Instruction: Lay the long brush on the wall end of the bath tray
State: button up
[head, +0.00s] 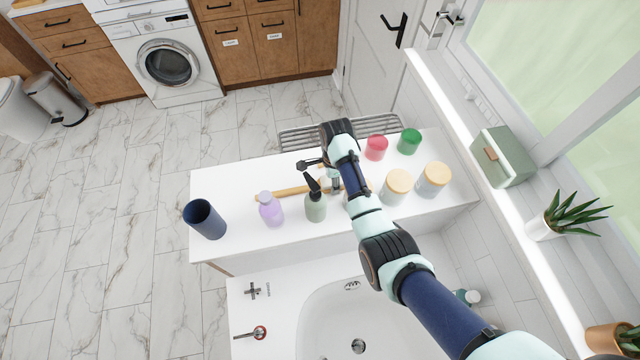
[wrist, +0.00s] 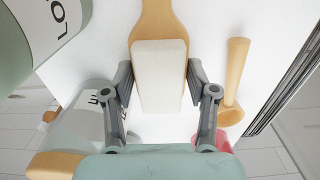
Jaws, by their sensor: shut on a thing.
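The long brush has a pale wooden handle (head: 283,192) lying along the white ledge in the head view. In the wrist view its wooden back (wrist: 157,22) and white bristle block (wrist: 160,75) show, with the bristles facing the camera. My gripper (head: 335,184) is over the ledge behind the pump bottle. In the wrist view my gripper (wrist: 159,78) has a finger on each side of the brush head and is shut on it. The brush seems at or just above the ledge; I cannot tell which.
The bath (head: 325,310) lies in front, the window wall right.

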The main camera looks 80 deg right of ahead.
notch_tip(320, 180, up, 20)
jog(key=p, duration=1)
jog(key=w+a+r+n, duration=0.2)
jog(key=w+a+n, duration=1.65)
jog(key=w, duration=0.55)
jog(key=w+a+n, duration=0.3)
jog(key=a+n, duration=0.1)
jog(key=a, duration=0.5)
jog(key=w+a+r+n, duration=0.1)
jog(key=w+a+n, duration=0.2)
jog(key=a, duration=0.7)
jog(key=w+a+n+p, duration=0.1)
jog(key=w+a+n, duration=0.1)
jog(key=a+n, duration=0.4)
jog(key=a, duration=0.3)
jog(key=shift+w+a+r, duration=0.3)
jog(key=shift+w+r, duration=0.1)
